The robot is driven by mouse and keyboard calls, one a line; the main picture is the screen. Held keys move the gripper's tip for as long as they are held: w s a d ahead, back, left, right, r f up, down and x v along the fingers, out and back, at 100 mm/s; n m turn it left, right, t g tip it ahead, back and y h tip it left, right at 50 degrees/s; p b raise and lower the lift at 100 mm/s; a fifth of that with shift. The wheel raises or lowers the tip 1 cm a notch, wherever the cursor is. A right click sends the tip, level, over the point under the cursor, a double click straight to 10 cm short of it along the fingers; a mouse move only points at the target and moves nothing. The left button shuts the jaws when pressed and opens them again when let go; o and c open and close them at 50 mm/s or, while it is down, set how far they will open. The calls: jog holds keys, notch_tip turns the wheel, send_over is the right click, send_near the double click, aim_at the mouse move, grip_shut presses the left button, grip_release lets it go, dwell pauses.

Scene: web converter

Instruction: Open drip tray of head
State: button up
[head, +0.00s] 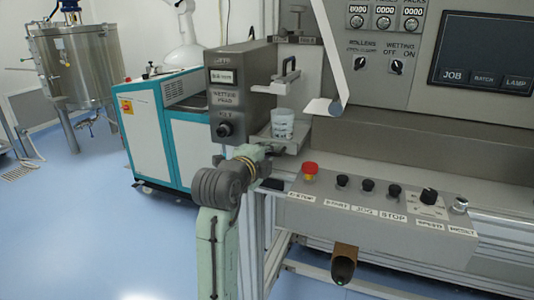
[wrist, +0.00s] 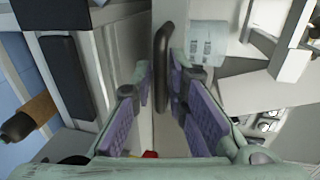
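The grey wetting head (head: 238,90) stands left of the machine in the head view, with a labelled front and a dark knob. A small grey tray (head: 299,146), which appears to be the drip tray, sticks out at its lower right and carries a white cup (head: 283,122). My gripper (head: 265,153) is at the tray's front, partly hidden by my own wrist. In the wrist view my gripper (wrist: 161,75) is open. A dark bar handle (wrist: 164,65) stands between its fingertips with small gaps showing.
A grey button panel (head: 375,205) with a red stop button (head: 310,170) juts out to the right of my gripper. A brown cylinder (head: 345,262) sticks out below it. A teal-white cabinet (head: 165,130) stands behind left.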

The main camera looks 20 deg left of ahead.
grip_shut()
dwell(0.5)
